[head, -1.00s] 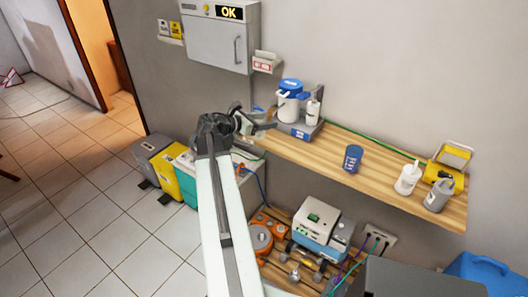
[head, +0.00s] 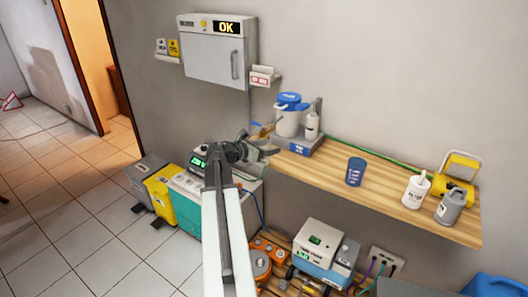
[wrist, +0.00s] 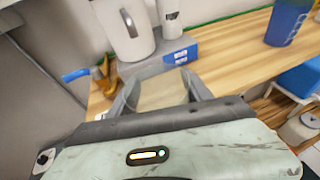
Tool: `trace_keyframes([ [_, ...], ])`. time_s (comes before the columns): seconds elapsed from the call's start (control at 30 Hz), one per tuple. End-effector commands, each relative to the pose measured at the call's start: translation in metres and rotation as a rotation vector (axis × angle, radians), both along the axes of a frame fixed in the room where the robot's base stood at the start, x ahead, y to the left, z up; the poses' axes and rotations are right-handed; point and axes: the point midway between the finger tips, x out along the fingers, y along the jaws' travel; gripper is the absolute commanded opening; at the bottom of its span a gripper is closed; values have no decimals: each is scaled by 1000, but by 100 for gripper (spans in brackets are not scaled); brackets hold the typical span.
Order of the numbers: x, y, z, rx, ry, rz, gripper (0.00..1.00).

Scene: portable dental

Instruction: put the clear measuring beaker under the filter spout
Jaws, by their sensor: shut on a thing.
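The filter is a white jug with a blue lid (head: 288,118), on a grey and blue stand (head: 300,147) at the shelf's left end. Its lower body (wrist: 124,30) shows at the top of the wrist view. My gripper (head: 264,150) is in front of and to the left of the stand, near the shelf's left end. In the wrist view, my gripper (wrist: 160,88) is shut on a see-through thing, the clear measuring beaker (wrist: 160,95). Its outline is faint, and in the head view I cannot separate it clearly from the fingers.
A blue cup (head: 355,172), a white container (head: 416,191) and a grey jug (head: 451,206) stand further right on the wooden shelf (head: 320,172). A white bottle (head: 312,124) is beside the filter. Shelf between stand and blue cup is clear. A device with a green display (head: 199,163) is below left.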

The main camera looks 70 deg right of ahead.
Motion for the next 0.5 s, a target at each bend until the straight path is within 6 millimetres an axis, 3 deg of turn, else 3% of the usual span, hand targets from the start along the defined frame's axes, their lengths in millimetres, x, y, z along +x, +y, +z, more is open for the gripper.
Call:
trace_keyframes([
  [0.5, -15, -56, 0, 1, -1, -1, 20],
])
